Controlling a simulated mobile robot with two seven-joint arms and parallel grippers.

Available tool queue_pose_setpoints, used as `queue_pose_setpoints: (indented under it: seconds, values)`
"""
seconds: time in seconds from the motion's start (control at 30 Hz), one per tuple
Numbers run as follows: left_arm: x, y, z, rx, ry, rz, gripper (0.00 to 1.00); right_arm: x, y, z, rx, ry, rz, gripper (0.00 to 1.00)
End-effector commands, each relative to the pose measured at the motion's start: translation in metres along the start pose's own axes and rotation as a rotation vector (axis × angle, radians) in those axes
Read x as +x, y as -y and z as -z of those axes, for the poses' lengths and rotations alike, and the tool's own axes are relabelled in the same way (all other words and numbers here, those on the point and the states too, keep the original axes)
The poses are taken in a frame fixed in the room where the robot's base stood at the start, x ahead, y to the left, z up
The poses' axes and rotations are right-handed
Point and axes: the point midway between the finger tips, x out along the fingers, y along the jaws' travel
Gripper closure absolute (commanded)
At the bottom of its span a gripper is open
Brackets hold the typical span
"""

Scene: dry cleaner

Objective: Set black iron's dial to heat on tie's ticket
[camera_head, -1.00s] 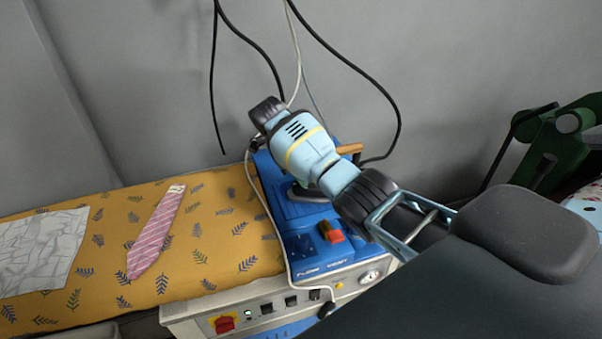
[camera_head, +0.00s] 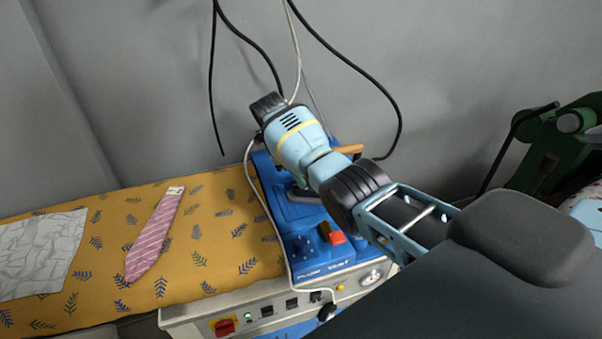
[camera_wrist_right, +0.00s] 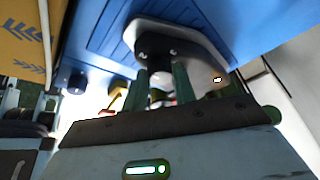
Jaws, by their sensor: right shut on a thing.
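The pink striped tie (camera_head: 155,235) lies on the yellow leaf-patterned board, with a small pale ticket (camera_head: 176,190) at its top end; its print is too small to read. The iron (camera_head: 304,195) is mostly hidden behind my right arm on the blue station; a grey part and a tan handle (camera_head: 350,149) show. In the right wrist view, my right gripper (camera_wrist_right: 161,92) points at the iron's underside or body (camera_wrist_right: 205,45). Its fingers are shut on a small dark round part, seemingly the dial (camera_wrist_right: 160,72); its setting cannot be read. My left gripper is out of view.
The yellow board (camera_head: 215,240) also holds a crumpled grey-white cloth (camera_head: 40,250). The control panel (camera_head: 270,312) has a red switch (camera_head: 224,326). Cables (camera_head: 300,60) hang in front of the grey wall. A green machine (camera_head: 550,145) stands at right.

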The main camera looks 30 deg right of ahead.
Motion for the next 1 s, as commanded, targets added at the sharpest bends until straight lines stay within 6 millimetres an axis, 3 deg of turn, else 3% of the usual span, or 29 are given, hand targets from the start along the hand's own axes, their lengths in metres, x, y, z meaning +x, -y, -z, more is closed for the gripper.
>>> queue_pose_setpoints:
  seconds: [0.1, 0.13, 0.27, 0.67, 1.0]
  values:
    - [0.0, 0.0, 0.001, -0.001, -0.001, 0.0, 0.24, -0.001, 0.001, 0.001, 0.001, 0.0, 0.002, 0.95]
    - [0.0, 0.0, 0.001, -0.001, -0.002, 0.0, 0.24, -0.001, 0.001, 0.001, 0.001, 0.001, 0.002, 0.69]
    - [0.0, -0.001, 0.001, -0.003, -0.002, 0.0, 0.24, -0.001, 0.001, 0.001, 0.001, 0.001, 0.002, 0.52]
    - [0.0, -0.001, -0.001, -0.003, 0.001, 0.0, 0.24, -0.008, 0.001, 0.0, -0.001, 0.002, 0.002, 0.51]
    - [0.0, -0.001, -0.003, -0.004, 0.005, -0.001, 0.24, -0.061, 0.0, 0.0, 0.0, 0.003, 0.001, 0.51]
